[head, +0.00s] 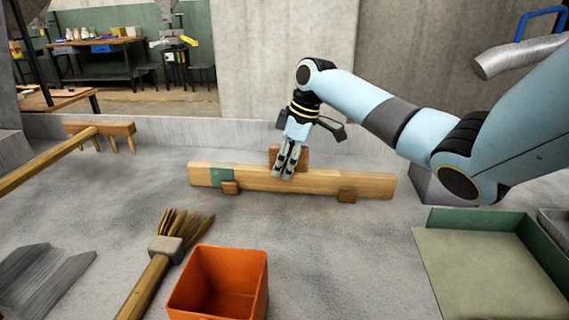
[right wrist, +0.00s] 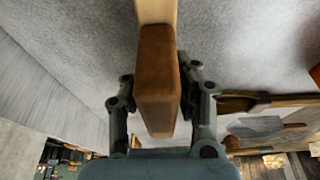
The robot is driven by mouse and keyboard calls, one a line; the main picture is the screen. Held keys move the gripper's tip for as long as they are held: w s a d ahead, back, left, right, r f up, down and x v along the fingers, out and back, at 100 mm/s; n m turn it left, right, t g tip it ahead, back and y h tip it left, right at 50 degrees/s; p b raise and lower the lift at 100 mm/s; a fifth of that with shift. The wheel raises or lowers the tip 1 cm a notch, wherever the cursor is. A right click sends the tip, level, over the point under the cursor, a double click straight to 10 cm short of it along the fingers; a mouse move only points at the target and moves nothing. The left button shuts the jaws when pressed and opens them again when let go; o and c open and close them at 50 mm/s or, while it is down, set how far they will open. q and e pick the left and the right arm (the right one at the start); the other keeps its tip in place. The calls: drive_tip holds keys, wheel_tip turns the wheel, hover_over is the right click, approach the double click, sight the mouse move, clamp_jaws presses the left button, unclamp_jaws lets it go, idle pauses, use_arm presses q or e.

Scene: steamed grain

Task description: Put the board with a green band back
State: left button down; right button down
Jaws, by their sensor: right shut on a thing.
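The board with a green band (head: 325,182) is a long light wooden plank standing on its long edge in the middle of the grey surface in the head view. Its green band (head: 222,176) is near its left end. A brown block (head: 304,157) like a grip rises at its upper middle. My right gripper (head: 287,172) points down there with its fingers shut on this block. In the right wrist view the brown block (right wrist: 158,75) sits between the fingers, with a strip of light wood (right wrist: 155,10) beyond it. My left gripper is not in view.
Two small brown blocks (head: 230,188) (head: 347,196) are at the board's front face. A wooden rake (head: 115,128) lies left. A brush (head: 168,248) and an orange bin (head: 215,285) are in front. A green-walled tray (head: 480,260) is at right. A low wall runs behind.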

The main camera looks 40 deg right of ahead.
drive_tip(key=shift+f, duration=0.2)
drive_tip(key=c, duration=1)
unclamp_jaws()
drive_tip(key=shift+o, duration=0.2)
drive_tip(key=shift+f, duration=0.1)
drive_tip(key=v, duration=1.2)
drive_tip(key=shift+a, duration=0.1)
